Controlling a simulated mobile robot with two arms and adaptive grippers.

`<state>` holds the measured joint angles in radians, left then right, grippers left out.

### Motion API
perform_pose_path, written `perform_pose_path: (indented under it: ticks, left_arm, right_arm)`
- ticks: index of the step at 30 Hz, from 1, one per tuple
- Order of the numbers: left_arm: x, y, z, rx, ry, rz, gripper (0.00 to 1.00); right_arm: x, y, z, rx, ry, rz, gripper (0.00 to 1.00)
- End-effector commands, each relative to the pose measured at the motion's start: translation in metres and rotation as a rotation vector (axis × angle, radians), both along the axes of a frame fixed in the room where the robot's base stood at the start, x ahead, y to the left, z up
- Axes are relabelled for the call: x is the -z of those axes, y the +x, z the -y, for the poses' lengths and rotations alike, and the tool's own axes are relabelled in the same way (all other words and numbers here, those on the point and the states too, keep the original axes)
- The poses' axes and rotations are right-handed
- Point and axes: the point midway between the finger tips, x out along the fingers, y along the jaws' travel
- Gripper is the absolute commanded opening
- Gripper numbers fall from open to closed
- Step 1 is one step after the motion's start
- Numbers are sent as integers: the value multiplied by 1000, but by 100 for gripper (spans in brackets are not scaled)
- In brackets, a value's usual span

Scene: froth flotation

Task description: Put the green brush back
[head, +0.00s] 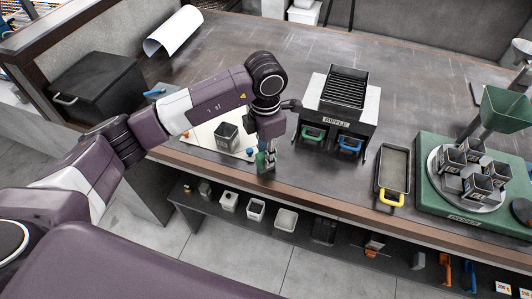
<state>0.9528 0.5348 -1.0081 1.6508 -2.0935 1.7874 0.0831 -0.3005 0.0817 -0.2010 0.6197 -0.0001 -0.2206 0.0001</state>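My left gripper (266,165) points down at the front edge of the bench, just right of a pale mat (200,141) with a grey square cup (227,136) on it. A small teal-green piece (262,146) shows right at the gripper. It may be part of the green brush, but it is too small and too covered to be sure. I cannot tell whether the fingers are closed on it. No other clear green brush shows. My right gripper is out of view.
Right of the gripper stands a riffle splitter (345,101) with green-handled and blue-handled pans. Further right are a yellow-handled tray (393,172) and a green-based machine (461,185) with several cups. A black box (98,91) stands left. A lower shelf (340,235) holds containers and tools.

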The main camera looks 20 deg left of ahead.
Motion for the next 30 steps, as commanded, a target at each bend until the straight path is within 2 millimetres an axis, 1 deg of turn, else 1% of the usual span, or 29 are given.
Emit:
perform_pose_path:
  ticks: [1,4,5,13,16,17,20,24,30]
  left_arm:
    - [0,0,0,0,0,0,24]
    - [0,0,0,0,0,0,35]
    - [0,0,0,0,0,0,37]
    - [0,0,0,-1,1,-1,37]
    - [-5,0,0,-1,0,0,37]
    - [-6,1,0,-1,0,1,37]
    - [-20,2,0,0,0,6,37]
    - [-52,1,0,1,0,7,37]
    - [-95,0,0,-1,0,6,37]
  right_arm:
    - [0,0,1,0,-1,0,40]
    - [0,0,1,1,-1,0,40]
    - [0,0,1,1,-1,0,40]
    - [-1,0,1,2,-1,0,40]
    - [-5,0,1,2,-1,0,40]
    - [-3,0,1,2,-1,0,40]
    - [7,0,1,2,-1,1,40]
    - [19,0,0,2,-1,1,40]
    - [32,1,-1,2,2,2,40]
